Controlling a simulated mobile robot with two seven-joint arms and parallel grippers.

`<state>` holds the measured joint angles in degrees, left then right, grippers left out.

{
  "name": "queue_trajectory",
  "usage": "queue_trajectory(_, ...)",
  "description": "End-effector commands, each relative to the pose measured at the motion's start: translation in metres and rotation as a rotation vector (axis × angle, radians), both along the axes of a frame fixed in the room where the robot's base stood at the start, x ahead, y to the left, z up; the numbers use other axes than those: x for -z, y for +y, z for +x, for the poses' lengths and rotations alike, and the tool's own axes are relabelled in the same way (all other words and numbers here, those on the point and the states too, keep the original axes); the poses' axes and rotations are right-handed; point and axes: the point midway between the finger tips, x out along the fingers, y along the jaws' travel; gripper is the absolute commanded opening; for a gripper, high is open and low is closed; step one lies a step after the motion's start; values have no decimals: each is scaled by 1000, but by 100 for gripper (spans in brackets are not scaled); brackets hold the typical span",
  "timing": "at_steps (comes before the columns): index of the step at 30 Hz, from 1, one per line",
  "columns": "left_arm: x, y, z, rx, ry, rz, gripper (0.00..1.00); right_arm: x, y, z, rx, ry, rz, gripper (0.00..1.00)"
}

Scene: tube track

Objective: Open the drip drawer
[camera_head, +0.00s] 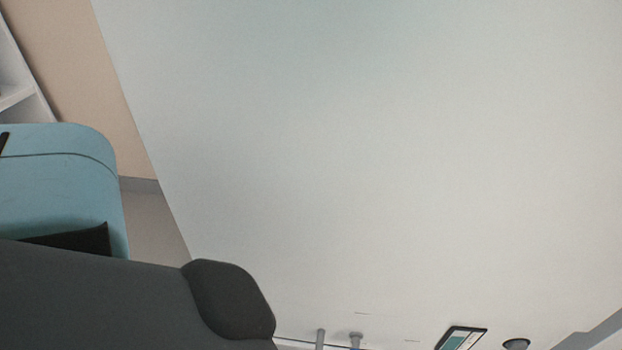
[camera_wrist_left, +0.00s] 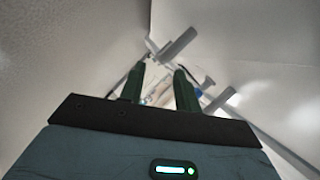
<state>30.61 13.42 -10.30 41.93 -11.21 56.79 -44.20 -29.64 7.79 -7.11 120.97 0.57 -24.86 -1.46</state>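In the left wrist view, my left gripper (camera_wrist_left: 159,72) has its two dark green fingers apart and nothing visibly clamped between them. Two short grey posts stand just beyond the fingers, one (camera_wrist_left: 178,43) above them and one (camera_wrist_left: 218,101) to their right. Between and behind the fingers are clear, pale parts, partly hidden and blurred. I cannot tell which surface is the drip drawer. In the head view, my left arm comes in at the lower left, and its gripper is out of sight. My right gripper is in neither view.
A large pale, flat surface (camera_head: 380,150) fills most of the head view. Pale walls flank my left gripper closely in the wrist view.

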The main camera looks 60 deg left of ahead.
Motion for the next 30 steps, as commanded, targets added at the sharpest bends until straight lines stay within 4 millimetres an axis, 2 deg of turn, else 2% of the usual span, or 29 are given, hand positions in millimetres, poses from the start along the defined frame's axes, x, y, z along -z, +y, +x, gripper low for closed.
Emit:
queue_trajectory(3,5,-7,18,-1,-1,0,33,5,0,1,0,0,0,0)
queue_trajectory(9,10,-15,38,0,0,-1,33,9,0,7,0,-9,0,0)
queue_trajectory(21,10,-18,44,0,1,-1,33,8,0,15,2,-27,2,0)
queue_trajectory(28,10,-18,44,0,1,-1,2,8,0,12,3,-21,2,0)
queue_trajectory(30,10,-18,44,0,1,-1,0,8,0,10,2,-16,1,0)
